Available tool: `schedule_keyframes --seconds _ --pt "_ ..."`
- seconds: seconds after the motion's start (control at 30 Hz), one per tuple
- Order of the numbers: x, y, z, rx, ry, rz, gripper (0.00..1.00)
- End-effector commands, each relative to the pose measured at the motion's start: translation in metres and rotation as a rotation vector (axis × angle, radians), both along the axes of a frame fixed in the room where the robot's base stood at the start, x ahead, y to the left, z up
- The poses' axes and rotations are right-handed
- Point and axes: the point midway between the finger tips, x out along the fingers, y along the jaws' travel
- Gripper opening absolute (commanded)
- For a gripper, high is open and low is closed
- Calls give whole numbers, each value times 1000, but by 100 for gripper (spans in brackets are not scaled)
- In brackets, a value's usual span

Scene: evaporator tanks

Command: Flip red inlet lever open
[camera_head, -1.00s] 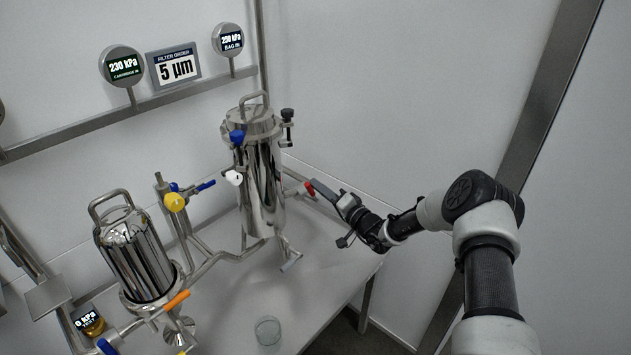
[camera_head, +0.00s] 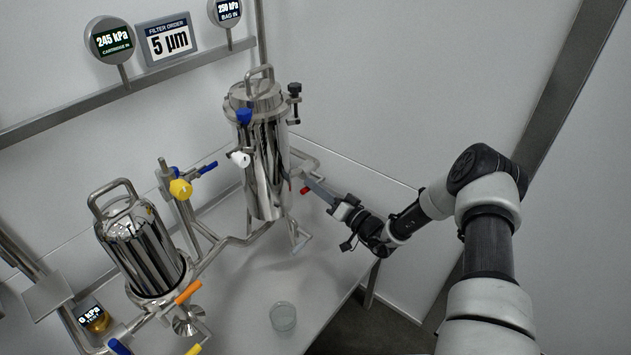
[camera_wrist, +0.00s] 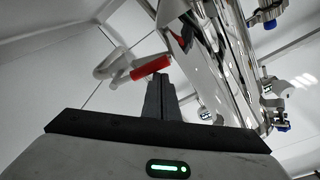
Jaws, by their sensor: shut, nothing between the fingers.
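The red inlet lever (camera_head: 305,190) shows as a small red handle at the right side of the tall steel housing (camera_head: 268,165). In the wrist view the red lever (camera_wrist: 150,67) lies just beyond my fingertips, slightly tilted, with a pale pipe behind it. My gripper (camera_head: 309,184) reaches in from the right, with its fingertips close beside the lever. In the wrist view my gripper (camera_wrist: 158,80) is shut and empty, its fingers together. I cannot tell whether the tips touch the lever.
A shorter steel housing (camera_head: 140,250) stands at left with an orange handle (camera_head: 188,291). A blue-handled valve (camera_head: 208,167) and a yellow knob (camera_head: 180,189) stand between the housings. A glass beaker (camera_head: 283,317) is on the table's front. The right table side is clear.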

Motion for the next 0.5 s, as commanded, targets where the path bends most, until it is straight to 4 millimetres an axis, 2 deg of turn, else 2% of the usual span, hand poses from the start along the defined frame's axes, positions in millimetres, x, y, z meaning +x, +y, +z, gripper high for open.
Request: schedule_keyframes --seconds 0.13,0.5 --pt "-3 3 -10 0 4 2 0" --pt "-5 4 -18 -1 5 3 0"
